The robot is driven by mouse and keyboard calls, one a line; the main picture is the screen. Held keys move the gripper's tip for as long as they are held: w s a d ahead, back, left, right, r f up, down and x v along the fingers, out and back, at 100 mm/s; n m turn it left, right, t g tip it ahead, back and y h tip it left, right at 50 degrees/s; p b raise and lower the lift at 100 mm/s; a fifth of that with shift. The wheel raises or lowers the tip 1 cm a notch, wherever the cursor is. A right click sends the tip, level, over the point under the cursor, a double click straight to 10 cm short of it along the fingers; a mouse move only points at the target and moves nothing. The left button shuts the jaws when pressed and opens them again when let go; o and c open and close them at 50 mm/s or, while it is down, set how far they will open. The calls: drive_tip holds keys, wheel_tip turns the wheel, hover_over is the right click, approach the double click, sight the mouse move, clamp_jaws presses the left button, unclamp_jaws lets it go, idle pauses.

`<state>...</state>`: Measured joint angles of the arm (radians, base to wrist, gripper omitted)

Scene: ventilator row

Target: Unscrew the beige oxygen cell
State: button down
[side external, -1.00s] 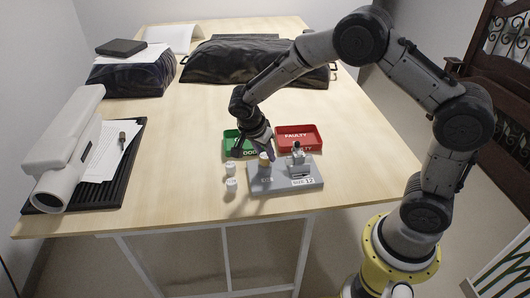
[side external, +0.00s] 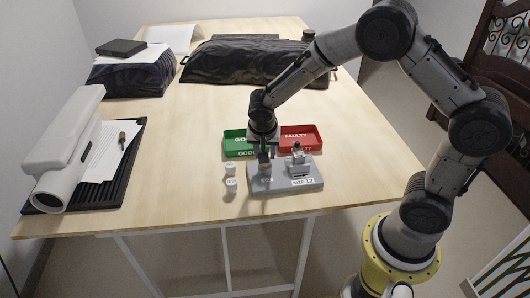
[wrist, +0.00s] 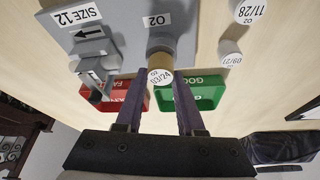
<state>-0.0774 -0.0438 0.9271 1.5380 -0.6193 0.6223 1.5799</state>
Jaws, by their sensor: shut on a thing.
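The beige oxygen cell (wrist: 161,48) stands at the O2-labelled end of the grey block (side external: 286,183), its white top marked O2 03/24 facing the wrist camera. My gripper (wrist: 160,76) is shut on this cell, one dark finger on each side of it. In the side view my gripper (side external: 264,157) points down over the left part of the block, and its fingers mostly hide the cell. Whether the thread is engaged cannot be seen.
The block carries a grey clamp (side external: 297,157) and a SIZE 12 label. Behind it are a green GOOD tray (side external: 235,152) and a red FAULTY tray (side external: 303,150). Two white cells (side external: 230,169) (side external: 231,186) stand left of the block. A white device (side external: 68,150) lies further left.

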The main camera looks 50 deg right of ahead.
drive_tip(key=shift+s+n+t+y, duration=0.1)
drive_tip(key=shift+n+t+y, duration=0.2)
drive_tip(key=shift+n, duration=0.7)
drive_tip(key=n+y, duration=0.1)
drive_tip(key=n, duration=0.3)
drive_tip(key=shift+t, duration=0.4)
drive_tip(key=c, duration=0.6)
unclamp_jaws()
drive_tip(key=shift+c, duration=0.2)
drive_tip(key=m+h, duration=0.1)
drive_tip(key=m, duration=0.2)
drive_tip(key=shift+m+g, duration=0.3)
drive_tip(key=shift+m, duration=0.1)
drive_tip(key=m+g, duration=0.1)
drive_tip(key=m, duration=0.1)
drive_tip(key=m+h, duration=0.1)
drive_tip(key=m, duration=0.2)
drive_tip(key=shift+g, duration=0.4)
